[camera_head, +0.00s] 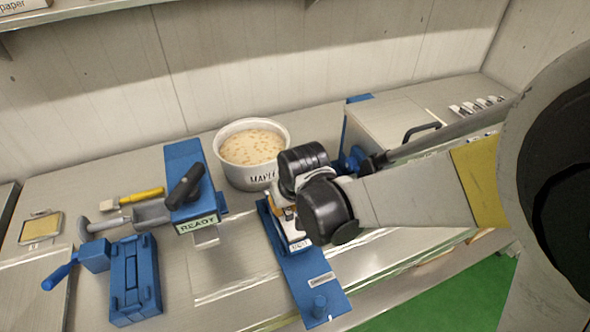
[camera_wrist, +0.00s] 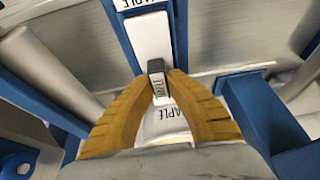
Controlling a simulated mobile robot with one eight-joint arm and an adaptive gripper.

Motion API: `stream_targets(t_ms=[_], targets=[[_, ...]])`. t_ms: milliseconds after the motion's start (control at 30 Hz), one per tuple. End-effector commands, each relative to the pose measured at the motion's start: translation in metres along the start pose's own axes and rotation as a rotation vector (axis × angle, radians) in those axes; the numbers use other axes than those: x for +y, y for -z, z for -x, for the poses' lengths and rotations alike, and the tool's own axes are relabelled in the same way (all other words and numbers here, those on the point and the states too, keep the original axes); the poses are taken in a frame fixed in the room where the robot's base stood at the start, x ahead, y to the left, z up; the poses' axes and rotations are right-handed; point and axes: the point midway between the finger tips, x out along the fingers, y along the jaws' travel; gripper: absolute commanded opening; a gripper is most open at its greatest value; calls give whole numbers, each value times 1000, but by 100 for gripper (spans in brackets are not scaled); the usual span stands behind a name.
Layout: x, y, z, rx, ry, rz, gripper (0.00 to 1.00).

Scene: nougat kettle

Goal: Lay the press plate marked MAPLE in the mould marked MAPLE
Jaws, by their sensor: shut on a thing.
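My gripper (camera_wrist: 163,92) has yellow fingers, shut on the dark grey upright grip (camera_wrist: 155,68) of the press plate. A white surface below the fingers carries letters reading "APLE" (camera_wrist: 168,124); its first letter is hidden. A white strip (camera_wrist: 150,36) lies between blue walls of the mould (camera_wrist: 126,40) beyond the grip. A label ending in "APLE" (camera_wrist: 137,3) shows at the top edge of the wrist view. In the head view my wrist hides most of the plate, over the blue mould (camera_head: 273,224). I cannot tell whether the plate touches the mould's floor.
A white pot (camera_head: 252,172) of nougat, marked MAPLE, stands behind the mould. A blue block (camera_head: 134,285), a yellow-handled brush (camera_head: 141,195) and a small tray (camera_head: 41,229) lie farther left. A box (camera_head: 390,128) stands right.

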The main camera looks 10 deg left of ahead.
Motion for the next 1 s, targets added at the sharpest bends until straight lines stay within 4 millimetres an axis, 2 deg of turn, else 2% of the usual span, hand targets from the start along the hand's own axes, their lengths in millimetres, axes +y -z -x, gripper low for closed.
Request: stream_targets(t_ms=[1000], targets=[[0, -3, -7, 0, 0, 0, 0]])
